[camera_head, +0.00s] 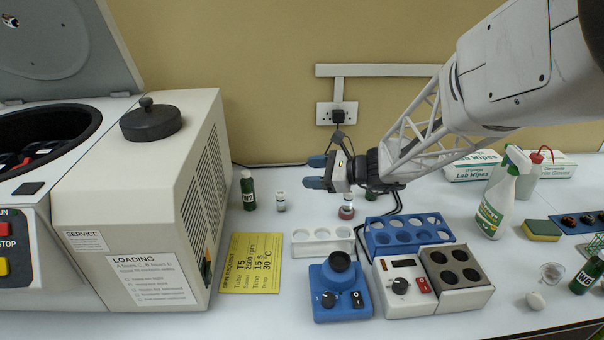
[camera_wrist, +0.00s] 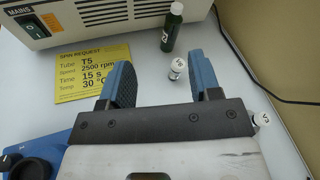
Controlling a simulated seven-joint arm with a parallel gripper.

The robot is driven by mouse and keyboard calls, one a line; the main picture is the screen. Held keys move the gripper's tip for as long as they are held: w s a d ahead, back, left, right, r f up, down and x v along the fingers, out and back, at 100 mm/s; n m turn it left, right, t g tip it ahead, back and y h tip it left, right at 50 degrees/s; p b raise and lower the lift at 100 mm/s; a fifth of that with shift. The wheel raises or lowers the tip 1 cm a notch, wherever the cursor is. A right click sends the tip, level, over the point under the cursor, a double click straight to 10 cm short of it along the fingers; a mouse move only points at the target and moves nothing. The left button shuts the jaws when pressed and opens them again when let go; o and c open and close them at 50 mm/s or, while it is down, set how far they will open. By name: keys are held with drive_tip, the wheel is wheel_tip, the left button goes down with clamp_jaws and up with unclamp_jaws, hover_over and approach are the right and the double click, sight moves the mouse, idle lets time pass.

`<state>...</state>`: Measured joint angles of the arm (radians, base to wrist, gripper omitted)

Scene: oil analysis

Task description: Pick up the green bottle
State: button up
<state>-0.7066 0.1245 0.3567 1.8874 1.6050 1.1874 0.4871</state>
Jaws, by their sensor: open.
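A dark green bottle (camera_head: 248,190) with a white label stands upright on the bench, beside the large beige machine. It also shows in the wrist view (camera_wrist: 172,27), beyond the fingertips. A second green bottle (camera_head: 588,273) marked W6 stands at the far right. Another green bottle (camera_head: 371,195) is partly hidden behind my wrist. My gripper (camera_head: 317,172) is open with blue fingers, above the bench and right of the bottle by the machine.
A small white-capped vial (camera_head: 280,202) stands right of the left bottle, and a red-based vial (camera_head: 346,207) is below my gripper. The beige machine (camera_head: 155,200) rises at left. Racks (camera_head: 408,232), a blue mixer (camera_head: 341,290) and a heater block (camera_head: 405,288) fill the front middle.

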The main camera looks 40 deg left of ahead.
sight(249, 174)
drive_tip(key=s+a+f+m+y, duration=0.1)
drive_tip(key=a+f+m, duration=0.1)
drive_tip(key=a, duration=0.6)
drive_tip(key=s+a+f+m+y, duration=0.2)
drive_tip(key=a+f, duration=0.3)
drive_tip(key=a, duration=0.3)
drive_tip(key=shift+f, duration=0.25)
drive_tip(key=shift+a, duration=0.15)
drive_tip(key=shift+x, duration=1.15)
drive_tip(key=shift+s+a, duration=0.1)
drive_tip(key=shift+x, duration=2.45)
drive_tip(key=shift+f, duration=0.1)
clamp_jaws()
